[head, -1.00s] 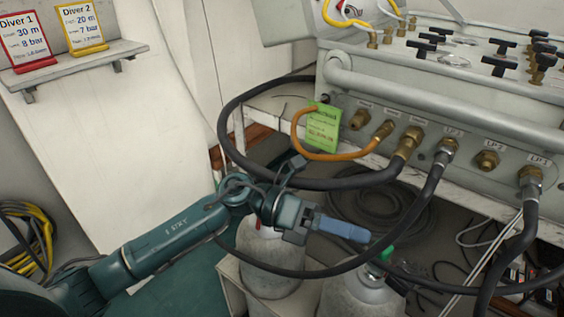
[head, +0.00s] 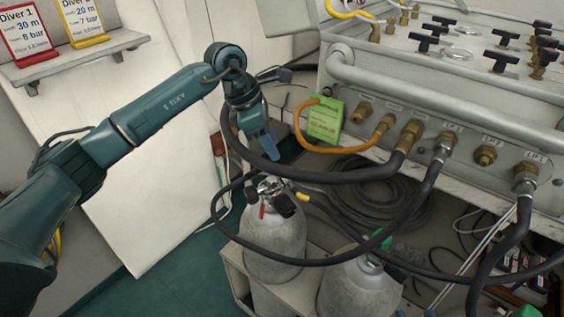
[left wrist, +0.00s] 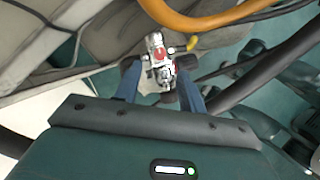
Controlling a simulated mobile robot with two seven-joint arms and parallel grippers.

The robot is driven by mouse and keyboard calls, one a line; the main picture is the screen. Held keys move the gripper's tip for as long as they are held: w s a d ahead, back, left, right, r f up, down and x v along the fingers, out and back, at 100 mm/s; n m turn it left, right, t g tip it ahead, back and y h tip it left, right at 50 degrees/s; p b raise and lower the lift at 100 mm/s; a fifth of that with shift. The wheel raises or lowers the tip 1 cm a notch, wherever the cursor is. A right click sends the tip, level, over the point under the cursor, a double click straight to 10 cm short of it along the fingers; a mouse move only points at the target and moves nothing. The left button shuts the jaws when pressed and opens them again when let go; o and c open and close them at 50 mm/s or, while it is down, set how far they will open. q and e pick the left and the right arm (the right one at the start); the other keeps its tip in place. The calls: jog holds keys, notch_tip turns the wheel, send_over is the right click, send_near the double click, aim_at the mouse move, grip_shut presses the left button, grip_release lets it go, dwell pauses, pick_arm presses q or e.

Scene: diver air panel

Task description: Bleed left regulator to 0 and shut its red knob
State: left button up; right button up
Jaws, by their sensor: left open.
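The left cylinder (head: 272,240) is grey and upright. Its silver regulator (head: 270,187) has a small red part (head: 262,211), probably the red knob, and a dark round part (head: 284,205). My left gripper (head: 270,150) points down above the regulator, apart from it. In the left wrist view my left gripper (left wrist: 158,70) is open, with nothing between its fingers, and the regulator (left wrist: 158,62) with its red part (left wrist: 161,54) shows beyond and between the fingertips. The gauge reading is too small to tell. My right gripper is not in view.
A second cylinder (head: 360,285) with a green part (head: 385,243) stands to the right. A black hose (head: 330,182) and an orange hose (head: 345,150) hang near my gripper from the air panel (head: 450,100). A green tag (head: 325,120) hangs there. Green floor lies left.

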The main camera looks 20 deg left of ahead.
aim_at(285, 167)
pick_arm(q)
jog(key=x, duration=0.6)
jog(key=shift+d+f, duration=0.15)
jog(key=shift+f, duration=0.05)
grip_shut()
